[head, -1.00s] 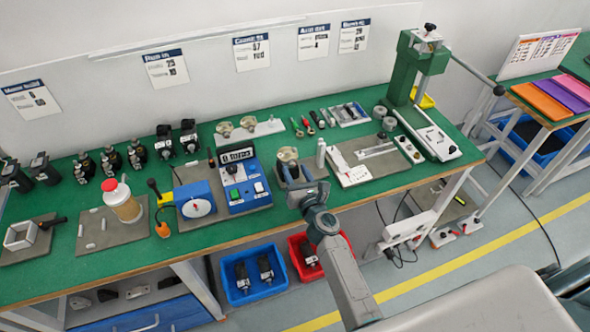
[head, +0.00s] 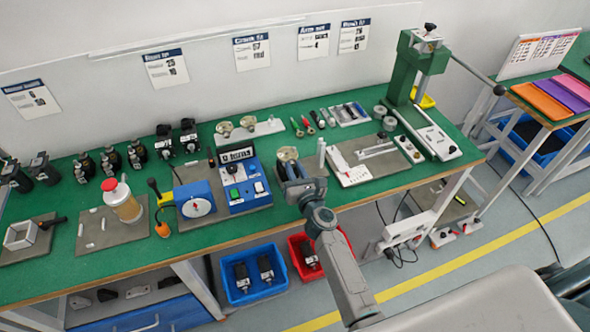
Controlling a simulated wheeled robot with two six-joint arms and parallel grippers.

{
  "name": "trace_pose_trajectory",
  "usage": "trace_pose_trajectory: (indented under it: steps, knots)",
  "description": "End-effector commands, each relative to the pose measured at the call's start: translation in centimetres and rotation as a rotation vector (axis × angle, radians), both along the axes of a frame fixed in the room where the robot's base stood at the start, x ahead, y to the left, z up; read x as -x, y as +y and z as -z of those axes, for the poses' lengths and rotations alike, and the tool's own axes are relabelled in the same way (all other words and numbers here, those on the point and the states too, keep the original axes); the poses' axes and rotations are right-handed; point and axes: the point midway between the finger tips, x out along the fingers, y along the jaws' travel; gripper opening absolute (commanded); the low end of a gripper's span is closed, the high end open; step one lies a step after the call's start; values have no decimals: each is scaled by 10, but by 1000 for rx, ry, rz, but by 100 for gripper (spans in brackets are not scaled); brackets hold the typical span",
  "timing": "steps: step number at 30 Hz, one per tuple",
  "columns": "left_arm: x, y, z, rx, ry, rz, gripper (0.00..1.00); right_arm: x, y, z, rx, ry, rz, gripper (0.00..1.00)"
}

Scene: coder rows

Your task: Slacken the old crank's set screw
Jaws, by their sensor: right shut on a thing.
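My right gripper (head: 291,171) reaches over the front edge of the green bench, right of the blue box. It is shut, but the arm and fingers hide what it holds. A dull, pale metal part with a rounded top (head: 287,154) shows just beyond the fingertips; I cannot tell whether they touch it or whether it is the old crank. No set screw can be made out at this size. Several hand tools, one with a red handle (head: 309,125), lie behind to the right. My left gripper is not in view.
A white upright cylinder (head: 320,152) and a white plate (head: 352,173) stand close on the right. A green press (head: 409,72) stands farther right.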

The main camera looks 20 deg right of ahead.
Motion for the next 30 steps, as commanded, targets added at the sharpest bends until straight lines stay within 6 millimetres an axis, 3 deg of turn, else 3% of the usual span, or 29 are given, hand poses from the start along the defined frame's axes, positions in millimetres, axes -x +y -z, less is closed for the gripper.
trace_pose_trajectory:
  steps: [8, 30]
  knots:
    - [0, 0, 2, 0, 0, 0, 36, 0, 0, 0, 160, -5, 0, 0]
    - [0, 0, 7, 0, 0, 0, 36, 0, 2, 0, 856, -30, 0, 0]
